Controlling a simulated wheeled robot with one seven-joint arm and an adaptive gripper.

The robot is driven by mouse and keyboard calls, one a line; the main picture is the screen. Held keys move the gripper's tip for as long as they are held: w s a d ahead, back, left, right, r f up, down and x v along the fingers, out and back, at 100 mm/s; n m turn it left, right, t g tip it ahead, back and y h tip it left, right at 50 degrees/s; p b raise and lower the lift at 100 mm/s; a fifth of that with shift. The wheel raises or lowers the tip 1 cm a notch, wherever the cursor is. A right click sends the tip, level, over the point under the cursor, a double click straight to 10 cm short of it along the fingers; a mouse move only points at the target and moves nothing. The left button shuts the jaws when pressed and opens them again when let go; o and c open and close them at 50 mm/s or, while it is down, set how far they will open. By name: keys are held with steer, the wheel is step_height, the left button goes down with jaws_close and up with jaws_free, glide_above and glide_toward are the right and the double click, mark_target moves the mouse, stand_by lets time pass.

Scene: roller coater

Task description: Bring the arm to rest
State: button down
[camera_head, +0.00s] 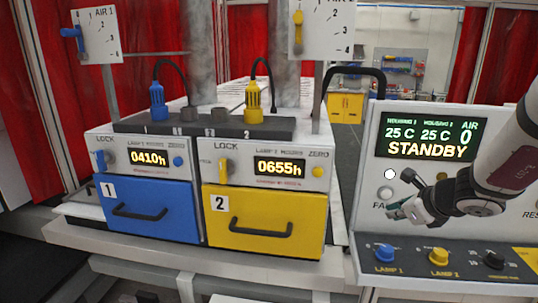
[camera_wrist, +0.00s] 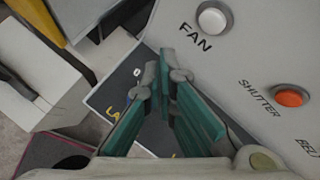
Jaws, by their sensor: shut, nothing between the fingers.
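My gripper (camera_head: 397,211) is at the right in the head view, in front of the control panel (camera_head: 360,150). My arm reaches in from the right edge, and the gripper points left. The wrist view shows the teal fingers of my gripper (camera_wrist: 167,88) with their tips close together and nothing held. The FAN button (camera_wrist: 212,20) and the orange SHUTTER button (camera_wrist: 289,97) are on the panel beside the fingers. The panel display (camera_head: 430,137) reads STANDBY, 25 C twice and AIR 0. My gripper and arm hide part of the panel's button row.
A blue drawer (camera_head: 150,200) and a yellow drawer (camera_head: 262,206) stand shut at the left, under displays 0410h and 0655h. Blue (camera_head: 385,253) and yellow (camera_head: 438,257) lamp knobs sit below my gripper. A black curved handle (camera_head: 352,70) rises left of the panel.

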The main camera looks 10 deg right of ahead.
steer(key=s+a+r+n+g+y, duration=0.1)
steer(key=s+a+r+n+y, duration=0.1)
steer(key=s+a+r+n, duration=0.5)
steer(key=s+a+r+n+g+y, duration=0.1)
steer(key=s+a+r+n, duration=0.15)
steer(key=a+n, duration=0.8)
steer(key=s+a+r+n+g+h, duration=0.1)
steer(key=s+n+h, duration=0.2)
steer(key=s+n, duration=1)
steer(key=shift+s+a+g+h, duration=0.15)
steer(key=shift+s+g+h, duration=0.2)
steer(key=shift+s, duration=1.2)
steer(key=shift+r, duration=0.15)
